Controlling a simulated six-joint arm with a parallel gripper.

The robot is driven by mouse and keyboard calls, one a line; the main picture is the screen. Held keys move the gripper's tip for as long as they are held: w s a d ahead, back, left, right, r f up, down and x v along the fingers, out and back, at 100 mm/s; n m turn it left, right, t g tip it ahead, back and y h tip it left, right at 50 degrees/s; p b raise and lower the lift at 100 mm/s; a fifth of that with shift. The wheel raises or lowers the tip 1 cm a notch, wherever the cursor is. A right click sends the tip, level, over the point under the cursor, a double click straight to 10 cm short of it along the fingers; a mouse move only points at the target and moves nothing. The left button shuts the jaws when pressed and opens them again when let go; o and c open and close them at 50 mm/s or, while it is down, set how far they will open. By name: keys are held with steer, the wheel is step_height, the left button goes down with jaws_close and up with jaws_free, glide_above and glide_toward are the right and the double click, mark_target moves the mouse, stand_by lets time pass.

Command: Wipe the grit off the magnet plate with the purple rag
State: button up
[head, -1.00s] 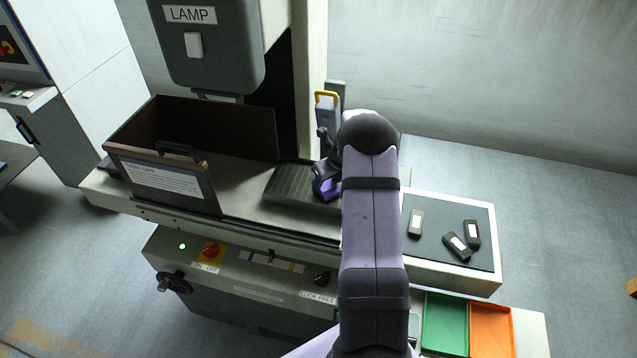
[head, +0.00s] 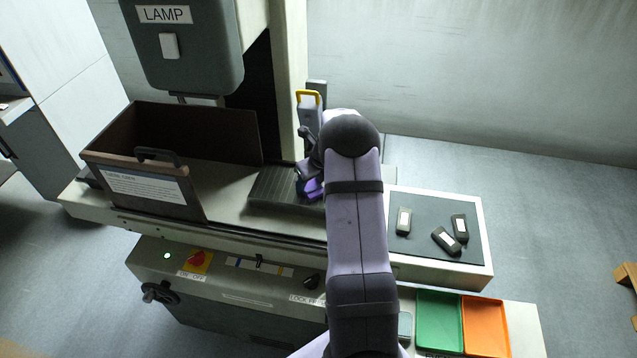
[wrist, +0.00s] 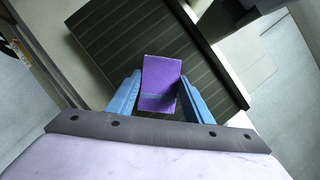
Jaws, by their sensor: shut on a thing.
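The magnet plate (head: 272,186) is a dark, finely striped slab on the machine bed in the head view. In the wrist view the plate (wrist: 120,38) fills the upper middle. My gripper (wrist: 158,96) is shut on the purple rag (wrist: 160,75), with a blue finger on each side of it. In the head view the rag (head: 311,189) is at the right part of the plate, with my arm hiding the plate's right end. I cannot tell whether the rag touches the plate. No grit can be made out at this size.
An open brown box (head: 200,205) stands left of the plate. A yellow-handled grey item (head: 310,110) stands behind my gripper. A dark mat (head: 415,210) with several small blocks lies right. Green (head: 440,320) and orange (head: 485,325) trays sit front right. The lamp housing (head: 180,50) hangs upper left.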

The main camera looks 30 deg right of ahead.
mark_target(279, 179)
steer(key=shift+w+a, duration=3.5)
steer(key=shift+a, duration=0.1)
steer(key=shift+w+d+f, duration=0.2)
steer(key=shift+w, duration=0.1)
steer(key=shift+w+d, duration=0.55)
steer(key=shift+s+d+r, duration=0.1)
steer(key=shift+d+r, duration=0.1)
steer(key=shift+d, duration=0.15)
steer(key=shift+s+d, duration=4.75)
steer(key=shift+s, duration=0.1)
steer(key=shift+s+d+r, duration=0.1)
steer(key=shift+s+d, duration=0.1)
steer(key=shift+w+a+p, duration=1.55)
steer(key=shift+w+a, duration=1.65)
steer(key=shift+a, duration=0.05)
steer(key=shift+w+a+f, duration=0.2)
steer(key=shift+w+a, duration=1.65)
steer(key=shift+w+a+r, duration=0.2)
step_height(279, 179, up, 6)
steer(key=p, duration=0.3)
steer(key=shift+d+f, duration=0.1)
steer(key=shift+f, duration=0.1)
steer(key=shift+r, duration=1.15)
